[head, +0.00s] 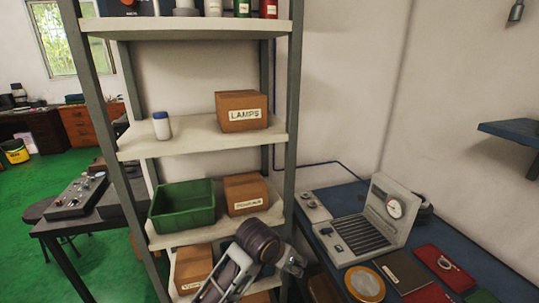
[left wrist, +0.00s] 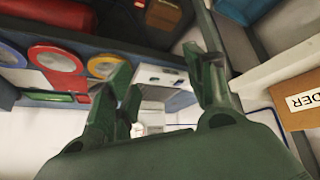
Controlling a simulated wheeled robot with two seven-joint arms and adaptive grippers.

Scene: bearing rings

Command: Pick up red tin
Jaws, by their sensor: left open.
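A red tin (head: 268,9) stands at the right end of the top shelf, cut off by the upper edge of the head view. A flat red case or pad (head: 430,256) lies on the blue-topped bench with a small ring-like item on it; I cannot tell whether it is a tin. My left gripper (head: 292,263) is in front of the lower shelves, left of the bench and far below the top-shelf tin. In the left wrist view its fingers (left wrist: 166,72) are apart with nothing held between them. My right gripper is not in view.
The grey shelf rack (head: 292,100) stands close to my left arm. It holds a LAMPS box (head: 241,115), a white jar (head: 161,126) and a green bin (head: 183,205). A grey gauge case (head: 352,238) stands open on the bench, with a round yellow-rimmed item (head: 365,284) in front.

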